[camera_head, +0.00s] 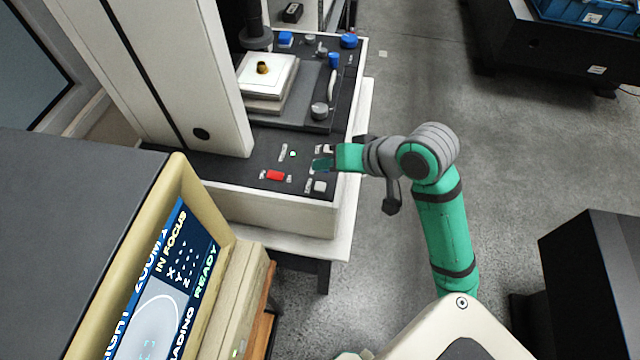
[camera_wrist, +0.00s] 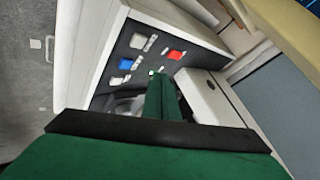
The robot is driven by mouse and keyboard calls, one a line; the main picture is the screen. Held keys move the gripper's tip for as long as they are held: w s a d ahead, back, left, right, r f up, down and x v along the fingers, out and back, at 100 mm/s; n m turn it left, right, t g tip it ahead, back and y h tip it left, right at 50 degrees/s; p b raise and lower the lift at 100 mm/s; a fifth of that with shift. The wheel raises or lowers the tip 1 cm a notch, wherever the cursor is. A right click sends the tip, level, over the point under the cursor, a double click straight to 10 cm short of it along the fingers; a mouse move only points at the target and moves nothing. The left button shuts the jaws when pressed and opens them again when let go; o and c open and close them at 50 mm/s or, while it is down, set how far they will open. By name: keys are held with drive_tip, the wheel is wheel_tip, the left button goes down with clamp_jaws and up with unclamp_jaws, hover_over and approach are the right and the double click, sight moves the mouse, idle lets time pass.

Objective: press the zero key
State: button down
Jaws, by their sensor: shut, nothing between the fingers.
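The control panel (camera_head: 262,157) on the front of the measuring machine carries a red key (camera_head: 275,175), a white key (camera_head: 320,187) and another pale key (camera_head: 328,149). The wrist view shows the red key (camera_wrist: 176,55), a blue key (camera_wrist: 127,62) and white keys (camera_wrist: 137,41) (camera_wrist: 117,80). Their labels are too small to read, so I cannot tell which is the zero key. My gripper (camera_head: 321,165) is shut and empty over the panel's right part, hiding some of it. In the wrist view its fingertips (camera_wrist: 158,76) appear beside a small lit green lamp (camera_wrist: 151,72); contact cannot be told.
The machine's pale column (camera_head: 185,75) rises behind the panel. A stage with a white block (camera_head: 268,72) and several small parts stand farther back. A monitor (camera_head: 165,275) fills the lower left. Open floor (camera_head: 520,150) lies to the right, with dark cabinets beyond.

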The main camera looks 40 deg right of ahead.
sight(325, 189)
drive_tip(key=shift+f, duration=2.65)
drive_tip(key=shift+f, duration=0.4)
drive_tip(key=shift+f, duration=0.4)
idle(0.8)
drive_tip(key=shift+r, duration=0.8)
drive_tip(key=shift+r, duration=0.1)
drive_tip(key=shift+r, duration=2.45)
